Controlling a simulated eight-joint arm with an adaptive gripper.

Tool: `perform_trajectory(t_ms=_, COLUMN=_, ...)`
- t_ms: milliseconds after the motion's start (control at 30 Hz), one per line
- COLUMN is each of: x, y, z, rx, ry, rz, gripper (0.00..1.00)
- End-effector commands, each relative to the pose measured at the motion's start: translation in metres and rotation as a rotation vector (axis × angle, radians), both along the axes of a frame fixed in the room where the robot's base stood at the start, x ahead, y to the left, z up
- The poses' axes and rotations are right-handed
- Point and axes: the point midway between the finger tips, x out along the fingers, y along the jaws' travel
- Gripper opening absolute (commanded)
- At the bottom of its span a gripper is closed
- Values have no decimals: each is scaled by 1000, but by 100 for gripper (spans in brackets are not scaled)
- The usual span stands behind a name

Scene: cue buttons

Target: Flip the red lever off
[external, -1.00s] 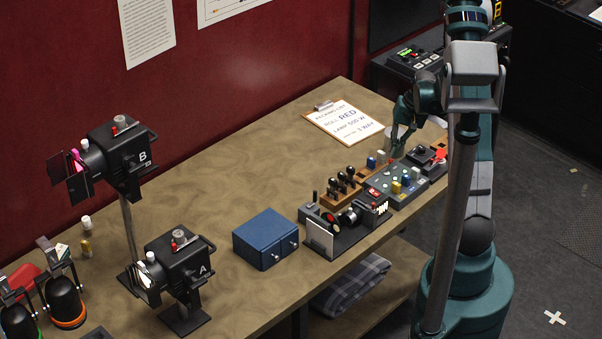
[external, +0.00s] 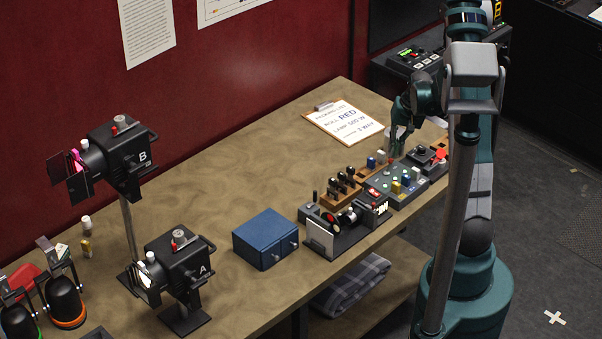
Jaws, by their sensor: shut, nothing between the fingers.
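A grey control panel (external: 407,190) sits near the right end of the bench, with small coloured knobs, lights and levers. A small red-tipped piece (external: 388,167) stands at its back edge; it may be the red lever, but it is too small to tell its position. My gripper (external: 393,154) is shut and empty, pointing down just above and behind this piece. I cannot tell whether they touch. A larger red piece (external: 440,155) sits on a black box to the right of the panel.
A wooden block with black-handled levers (external: 342,188) stands left of the panel. A black device with a white plate (external: 320,238) and a blue box (external: 265,238) are farther left. A clipboard (external: 343,122) lies behind. The middle of the bench is clear.

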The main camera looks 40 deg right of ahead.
Motion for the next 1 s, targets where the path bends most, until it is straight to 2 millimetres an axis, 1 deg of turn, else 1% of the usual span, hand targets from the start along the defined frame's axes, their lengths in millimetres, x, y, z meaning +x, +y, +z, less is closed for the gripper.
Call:
perform_trajectory(t_ms=367, x=0, y=4, z=2, rx=-45, ry=0, rz=1, gripper=0)
perform_trajectory(t_ms=567, x=0, y=9, z=5, rx=-104, ry=0, rz=3, gripper=0)
perform_trajectory(t_ms=1000, x=0, y=29, z=13, rx=-347, ry=-1, rz=5, gripper=0)
